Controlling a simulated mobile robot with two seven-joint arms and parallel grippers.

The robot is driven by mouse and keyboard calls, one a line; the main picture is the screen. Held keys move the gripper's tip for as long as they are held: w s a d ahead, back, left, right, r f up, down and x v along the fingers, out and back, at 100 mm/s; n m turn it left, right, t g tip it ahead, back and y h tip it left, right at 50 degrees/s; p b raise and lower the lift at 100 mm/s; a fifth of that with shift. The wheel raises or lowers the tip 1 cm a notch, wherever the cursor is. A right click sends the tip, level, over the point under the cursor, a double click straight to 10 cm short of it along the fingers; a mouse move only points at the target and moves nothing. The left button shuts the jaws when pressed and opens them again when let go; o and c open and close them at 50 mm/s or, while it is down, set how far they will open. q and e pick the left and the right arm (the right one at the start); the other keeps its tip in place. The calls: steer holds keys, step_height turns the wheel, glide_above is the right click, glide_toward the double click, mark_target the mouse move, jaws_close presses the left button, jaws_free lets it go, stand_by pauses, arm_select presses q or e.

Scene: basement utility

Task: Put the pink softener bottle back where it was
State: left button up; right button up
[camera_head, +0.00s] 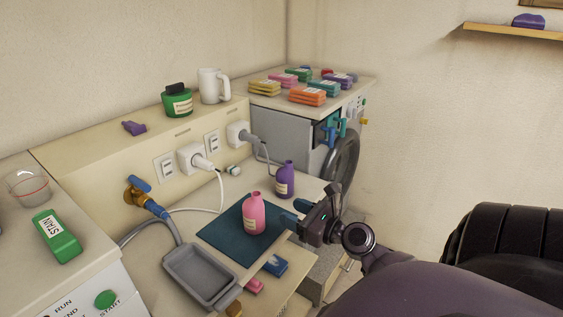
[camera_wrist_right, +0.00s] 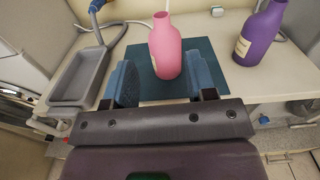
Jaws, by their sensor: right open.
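The pink softener bottle (camera_head: 254,214) stands upright on a dark teal mat (camera_head: 222,236) on the low shelf between the machines. In the right wrist view the pink bottle (camera_wrist_right: 165,52) stands ahead of my right gripper, seen between its two blue fingers. My right gripper (camera_head: 293,220) is open and empty, just right of the bottle in the head view; it also shows in the wrist view (camera_wrist_right: 163,84). The fingertips look close to the bottle, but I cannot tell whether they touch it. My left gripper is not in view.
A purple bottle (camera_head: 285,180) stands close behind the pink one, off the mat. A grey tray (camera_head: 200,276) lies left of the mat, near a hose and tap (camera_head: 138,192). Free shelf surface is narrow.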

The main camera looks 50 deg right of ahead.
steer(key=s+a+f+n+g, duration=0.2)
steer(key=a+f+n, duration=0.4)
steer(key=n, duration=0.5)
steer(key=s+a+f+n+g+h, duration=0.1)
steer(key=s+a+f+n, duration=0.3)
steer(key=n, duration=0.8)
steer(key=s+a+f+n+g, duration=0.3)
steer(key=a+f+n, duration=0.5)
steer(key=f+n, duration=0.3)
steer(key=shift+a+f+n+h, duration=0.3)
steer(key=shift+n+h, duration=0.1)
steer(key=shift+n, duration=0.3)
